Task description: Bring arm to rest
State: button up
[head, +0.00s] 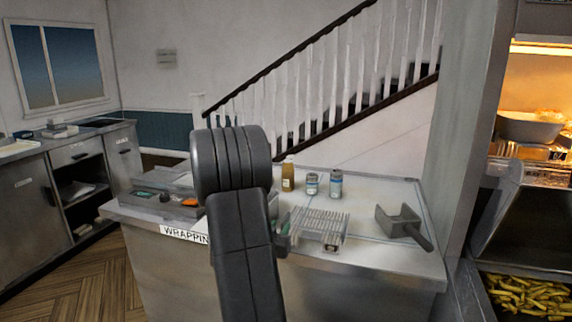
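My arm (245,235) rises in the middle of the head view, dark grey and bent at a thick rounded joint (232,160). It stands in front of the wrapping counter and hides part of its top.
The steel wrapping counter (375,258) carries a grey tray (150,200), a yellow bottle (288,177), two small jars (312,183), a wire rack (320,222) and a metal scoop (398,220). A pillar (470,130) stands right, beside chips (525,295). Wooden floor (85,285) is clear at left.

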aim_at(285, 218)
jog(key=p+x, duration=0.1)
jog(key=x, duration=0.4)
jog(key=shift+d+r, duration=0.1)
jog(key=shift+d, duration=0.1)
jog(key=shift+w, duration=0.25)
jog(key=shift+s+r, duration=0.1)
jog(key=shift+r, duration=0.05)
